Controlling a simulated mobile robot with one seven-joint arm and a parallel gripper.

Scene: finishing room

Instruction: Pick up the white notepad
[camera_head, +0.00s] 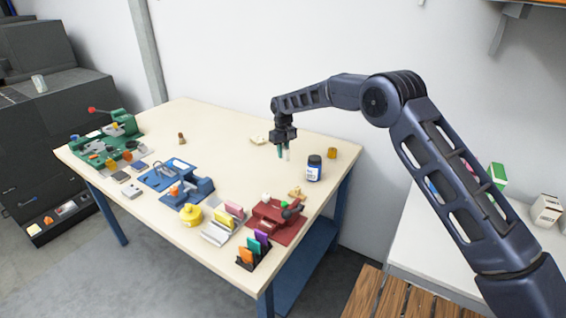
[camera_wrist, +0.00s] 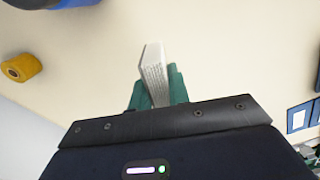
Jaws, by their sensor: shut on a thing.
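The white notepad (camera_wrist: 153,74) is a thin white block with fine lines along its side. In the wrist view it stands between the green fingers of my gripper (camera_wrist: 156,92), which are shut on it, and its end sticks out past them. The fingers hide its lower part. In the head view my gripper (camera_head: 284,153) points down over the far right part of the table, with a small pale bit of the notepad (camera_head: 288,155) showing at the fingers. I cannot tell for sure whether the notepad is clear of the tabletop.
A dark bottle with a white label (camera_head: 314,168) and a yellow roll (camera_head: 332,153) stand close to the right of my gripper. A small cream item (camera_head: 258,140) lies to its left. Coloured fixtures and holders line the table's (camera_head: 222,138) front; its middle is mostly clear.

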